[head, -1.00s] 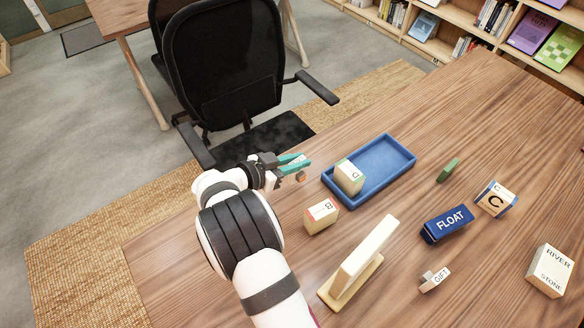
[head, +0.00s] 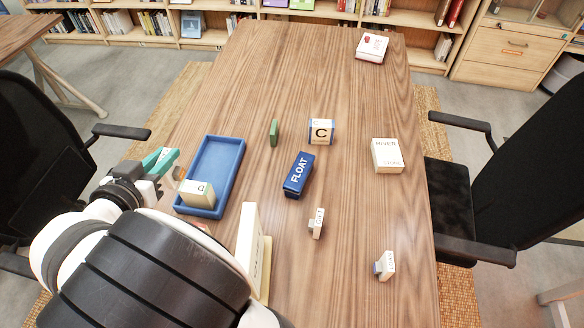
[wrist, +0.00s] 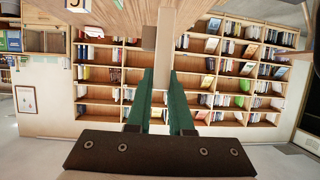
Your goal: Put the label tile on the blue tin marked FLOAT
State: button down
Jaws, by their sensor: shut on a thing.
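The blue tin marked FLOAT (head: 299,175) lies on the wooden table, right of the blue tray. My gripper (head: 168,166), with teal fingers, is off the left side of the blue tray, near the table's left edge. It is shut on a small brown tile (head: 179,173). In the wrist view the tile (wrist: 164,45) stands out beyond the fingertips (wrist: 164,82). Its marking cannot be read, so I cannot confirm that it is the label tile. The tin's top looks bare.
The blue tray (head: 233,152) holds a lettered block (head: 197,194). A cream stand (head: 249,245) is between my arm and the tin. A C block (head: 321,132), green piece (head: 273,133), GIFT piece (head: 317,224), cream box (head: 387,155) and another small piece (head: 387,265) surround it.

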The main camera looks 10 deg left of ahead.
jog(key=shift+w+d+r, duration=0.15)
jog(key=shift+r, duration=0.5)
jog(key=shift+w+d+r, duration=0.15)
jog(key=shift+r, duration=0.45)
jog(key=w+d+m+g+h, duration=0.1)
jog(key=w+d+m+h, duration=0.3)
jog(key=d, duration=0.7)
jog(key=w+d+m+g+h, duration=0.25)
jog(key=w+d, duration=0.35)
jog(key=d, duration=0.5)
jog(key=w+d+m+g+h, duration=0.1)
jog(key=w+d+m+h, duration=0.3)
jog(key=d, duration=0.7)
send_over(298, 168)
notch_tip(298, 168, down, 12)
jog(key=f, duration=0.1)
jog(key=shift+f+n+t, duration=0.25)
jog(key=shift+f+n, duration=0.2)
jog(key=shift+f, duration=1.15)
jog(key=shift+f, duration=0.1)
jog(key=c, duration=0.8)
grip_release()
